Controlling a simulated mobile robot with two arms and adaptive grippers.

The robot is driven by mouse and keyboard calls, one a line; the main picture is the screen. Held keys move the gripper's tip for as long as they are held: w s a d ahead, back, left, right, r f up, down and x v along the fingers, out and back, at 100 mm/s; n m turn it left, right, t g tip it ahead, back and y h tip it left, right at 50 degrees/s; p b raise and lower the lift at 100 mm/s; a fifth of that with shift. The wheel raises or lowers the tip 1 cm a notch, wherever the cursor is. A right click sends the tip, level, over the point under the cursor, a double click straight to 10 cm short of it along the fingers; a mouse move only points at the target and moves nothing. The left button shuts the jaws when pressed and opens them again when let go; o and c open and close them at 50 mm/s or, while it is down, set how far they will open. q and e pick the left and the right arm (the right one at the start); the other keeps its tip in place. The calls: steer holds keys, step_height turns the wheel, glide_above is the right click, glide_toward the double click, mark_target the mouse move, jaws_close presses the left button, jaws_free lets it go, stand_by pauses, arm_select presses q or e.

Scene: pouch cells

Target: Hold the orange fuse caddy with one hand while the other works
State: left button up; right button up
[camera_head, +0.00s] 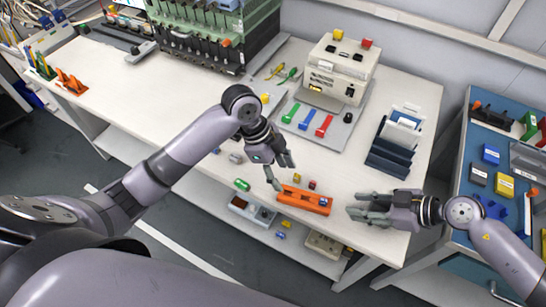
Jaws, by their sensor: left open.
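The orange fuse caddy (303,203) lies near the front edge of the white table, with a small blue piece (323,202) at its right end. My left gripper (281,174) is open and empty, just above and left of the caddy's left end. My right gripper (355,205) is to the right of the caddy, its fingers apart and pointing left towards the caddy's right end. A gap shows between it and the caddy. Small yellow (296,177) and red (312,184) blocks lie just behind the caddy.
A green cylinder (242,185) lies left of the caddy. A beige machine (338,72) stands behind, with green, blue and red bars on its base. A dark rack (388,158) stands at the right. A blue side cart (470,165) holds coloured blocks. Table left of centre is clear.

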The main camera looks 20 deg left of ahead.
mark_target(294, 195)
arm_select(q)
steer(key=x, duration=0.9)
steer(key=shift+d+f, duration=0.1)
steer(key=shift+f, duration=0.2)
steer(key=shift+c, duration=0.6)
steer(key=c, duration=0.8)
steer(key=shift+c, duration=0.2)
